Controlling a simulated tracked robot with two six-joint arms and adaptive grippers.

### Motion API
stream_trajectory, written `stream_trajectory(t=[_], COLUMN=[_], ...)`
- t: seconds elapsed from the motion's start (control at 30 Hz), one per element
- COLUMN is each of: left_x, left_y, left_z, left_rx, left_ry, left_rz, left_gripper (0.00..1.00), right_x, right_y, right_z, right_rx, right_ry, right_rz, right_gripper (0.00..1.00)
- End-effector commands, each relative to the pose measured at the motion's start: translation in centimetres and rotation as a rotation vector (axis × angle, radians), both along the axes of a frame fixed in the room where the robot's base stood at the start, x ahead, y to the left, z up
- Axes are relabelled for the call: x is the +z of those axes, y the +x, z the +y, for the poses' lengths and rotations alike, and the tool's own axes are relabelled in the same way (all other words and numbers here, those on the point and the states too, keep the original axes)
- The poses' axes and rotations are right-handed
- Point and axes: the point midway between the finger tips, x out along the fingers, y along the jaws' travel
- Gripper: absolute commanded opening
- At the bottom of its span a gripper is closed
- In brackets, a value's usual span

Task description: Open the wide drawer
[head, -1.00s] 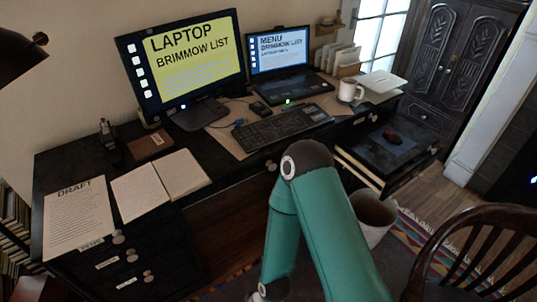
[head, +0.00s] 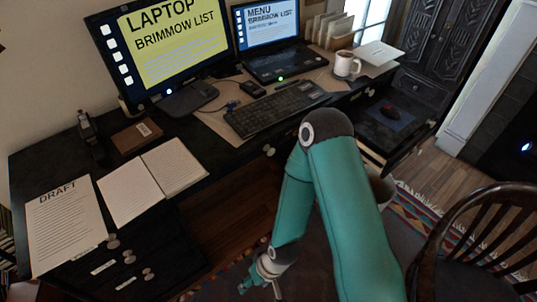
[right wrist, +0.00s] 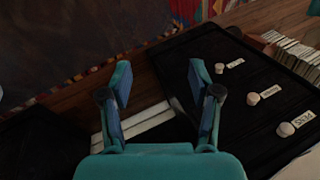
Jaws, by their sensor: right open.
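The wide drawer's dark front runs under the desk's front edge in the head view, with a round pale knob (head: 268,150) showing. It looks shut; my right arm hides part of the front. My right gripper (head: 262,272) hangs low in front of the desk, below and apart from that knob. In the right wrist view its two fingers (right wrist: 158,78) are spread with nothing between them. The stack of narrow labelled drawers, with a knob (right wrist: 253,98), is to the right of the fingers there. My left gripper is not in view.
The desk holds a large monitor (head: 170,45), laptop (head: 270,65), keyboard (head: 275,108), open book (head: 150,185) and mug (head: 347,64). A pulled-out tray with a mouse (head: 390,108) juts out at right. A wooden chair (head: 480,225) stands at lower right.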

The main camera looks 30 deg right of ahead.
Motion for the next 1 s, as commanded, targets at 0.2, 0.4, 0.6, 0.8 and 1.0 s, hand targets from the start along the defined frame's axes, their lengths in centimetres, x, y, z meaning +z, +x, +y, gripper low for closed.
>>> stream_trajectory(t=[0.2,0.4,0.6,0.8,1.0], left_x=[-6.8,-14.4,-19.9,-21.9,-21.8], left_y=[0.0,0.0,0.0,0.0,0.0], left_z=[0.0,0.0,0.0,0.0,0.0], left_rx=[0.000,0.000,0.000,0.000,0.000], left_ry=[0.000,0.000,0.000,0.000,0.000], left_rz=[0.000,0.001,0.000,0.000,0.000], left_gripper=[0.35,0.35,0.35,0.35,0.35], right_x=[-3.9,-2.8,1.6,4.6,5.5], right_y=[9.4,17.9,19.5,18.6,19.8], right_z=[-7.6,-18.7,-27.4,-30.5,-30.7], right_rx=[-0.021,-0.006,0.073,0.141,0.156], right_ry=[-0.057,-0.241,-0.467,-0.588,-0.602], right_rz=[-0.383,-0.908,-1.310,-1.492,-1.520], right_gripper=[0.63,0.63,0.63,0.63,0.63])
